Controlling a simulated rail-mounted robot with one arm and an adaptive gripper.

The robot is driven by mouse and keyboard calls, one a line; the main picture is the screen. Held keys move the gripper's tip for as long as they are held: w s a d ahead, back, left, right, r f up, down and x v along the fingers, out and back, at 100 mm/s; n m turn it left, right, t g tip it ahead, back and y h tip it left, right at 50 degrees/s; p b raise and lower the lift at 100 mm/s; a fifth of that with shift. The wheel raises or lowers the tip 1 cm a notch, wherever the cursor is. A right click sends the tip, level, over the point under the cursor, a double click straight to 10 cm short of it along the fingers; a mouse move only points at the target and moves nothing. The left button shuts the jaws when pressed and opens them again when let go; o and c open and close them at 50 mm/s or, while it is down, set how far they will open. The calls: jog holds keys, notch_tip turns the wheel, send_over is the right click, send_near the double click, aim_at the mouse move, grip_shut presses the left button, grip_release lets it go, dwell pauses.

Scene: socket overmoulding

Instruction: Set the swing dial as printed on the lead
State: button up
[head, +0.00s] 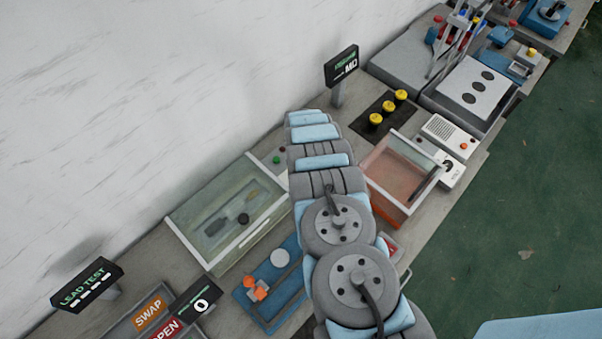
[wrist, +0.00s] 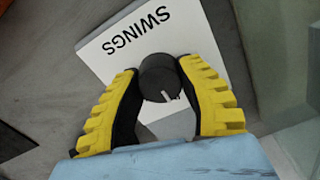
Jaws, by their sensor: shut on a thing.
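In the wrist view, a dark round swing dial (wrist: 158,76) sits on a white plate (wrist: 97,50) lettered SWINGS, which appears upside down. A short white pointer mark on the knob points toward the lower edge of the picture. My gripper (wrist: 159,82) is shut on the dial, with one ribbed yellow finger on each side. Any numbers around the dial are hidden or unreadable. In the head view my arm hides the gripper. I can read no print on a lead in either view.
Beside my arm stand a glassy green tank (head: 183,238) with dark items inside and an open orange-walled bin (head: 388,208). A LEAD TEST display (head: 87,284) stands at lower left. Yellow buttons (head: 388,108) and another small display (head: 341,66) are farther back.

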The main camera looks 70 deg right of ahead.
jog(key=shift+f, duration=0.1)
jog(key=o, duration=1.2)
jog(key=shift+o, duration=0.2)
notch_tip(320, 180, up, 12)
dwell(0.3)
dwell(0.6)
